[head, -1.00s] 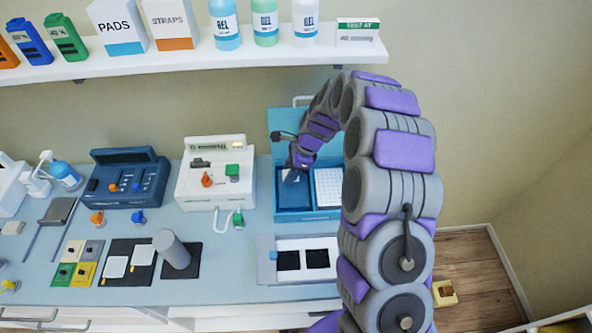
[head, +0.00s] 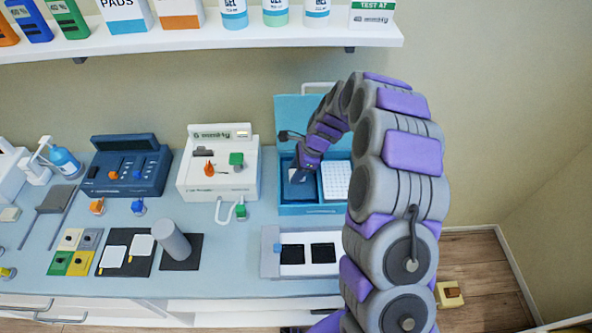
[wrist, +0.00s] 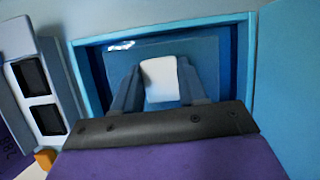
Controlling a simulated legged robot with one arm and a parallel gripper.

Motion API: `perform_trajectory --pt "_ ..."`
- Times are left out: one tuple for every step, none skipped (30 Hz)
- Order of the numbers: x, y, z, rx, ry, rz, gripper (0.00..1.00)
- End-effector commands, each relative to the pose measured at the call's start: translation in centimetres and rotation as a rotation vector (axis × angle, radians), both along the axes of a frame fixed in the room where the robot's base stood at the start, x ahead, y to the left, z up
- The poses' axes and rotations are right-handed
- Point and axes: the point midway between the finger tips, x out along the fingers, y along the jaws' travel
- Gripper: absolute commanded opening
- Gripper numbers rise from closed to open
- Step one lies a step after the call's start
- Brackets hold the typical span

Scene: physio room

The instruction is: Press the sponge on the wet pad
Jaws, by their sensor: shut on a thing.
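My gripper (head: 299,177) is over the left compartment of the blue case (head: 310,209) on the counter. In the wrist view my gripper (wrist: 160,90) has its two fingers on either side of a white block (wrist: 160,78), which looks like the sponge. Below it lies a flat blue pad (wrist: 199,56) with a bright wet-looking glint, inside the case's raised rim (wrist: 160,29). I cannot tell whether the block touches the pad. In the head view my wrist hides the block.
The case's right compartment holds a white gridded piece (head: 336,178). A pale tray (head: 268,259) with two black squares lies in front. A white device (head: 217,170) and a grey cylinder (head: 172,240) stand to the left. A shelf (head: 200,46) runs above.

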Motion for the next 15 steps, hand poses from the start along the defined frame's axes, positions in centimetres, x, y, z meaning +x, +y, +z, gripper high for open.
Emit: perform_trajectory --pt "0.02 -0.14 0.03 0.001 -0.001 -0.001 0.17" --pt "0.03 -0.18 0.02 0.002 0.0 -0.002 0.17" --pt "0.03 -0.22 0.03 0.002 0.0 -0.002 0.17" --pt "0.03 -0.22 0.03 0.002 0.0 -0.002 0.17" --pt "0.02 -0.2 0.02 0.002 0.0 -0.002 0.17" --pt "0.03 -0.17 0.02 0.001 -0.001 -0.001 0.17" --pt "0.02 -0.12 0.0 0.001 -0.001 -0.001 0.17" --pt "0.02 -0.05 -0.02 0.0 -0.001 -0.001 0.17" --pt "0.02 0.03 -0.07 -0.001 -0.001 -0.001 0.17" --pt "0.02 0.06 -0.1 -0.001 0.0 0.0 0.17" --pt "0.02 0.09 -0.13 -0.001 0.0 0.0 0.17" --pt "0.02 0.09 -0.18 -0.001 0.0 0.0 0.17" --pt "0.02 0.09 -0.21 -0.001 0.0 0.0 0.17" --pt "0.02 0.1 -0.25 -0.002 0.0 0.0 0.17" --pt "0.02 0.12 -0.3 -0.002 0.0 0.0 0.17"
